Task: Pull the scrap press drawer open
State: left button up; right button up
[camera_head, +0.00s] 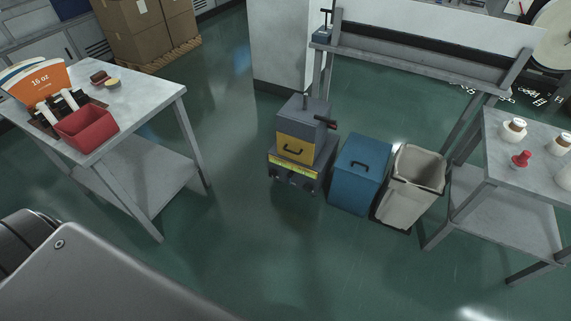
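The scrap press (318,112) is a dark grey boxy machine on the floor near the middle of the view. Its yellow drawer front (296,156) has a black bar handle (292,148) and faces me. The front looks flush with the body, so the drawer appears shut. A darker base with a yellow label strip and round fittings is below it. Neither of my grippers is in view, and nothing touches the handle.
A blue bin (359,178) and a beige open bin (412,187) stand right of the press. A left table (150,100) holds a red tray (87,127); a right table (497,155) holds bottles. The green floor (240,220) before the press is clear.

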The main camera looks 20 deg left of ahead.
aim_at(295, 149)
jog(key=z, duration=0.2)
jog(key=i, duration=0.95)
jog(key=u, duration=0.15)
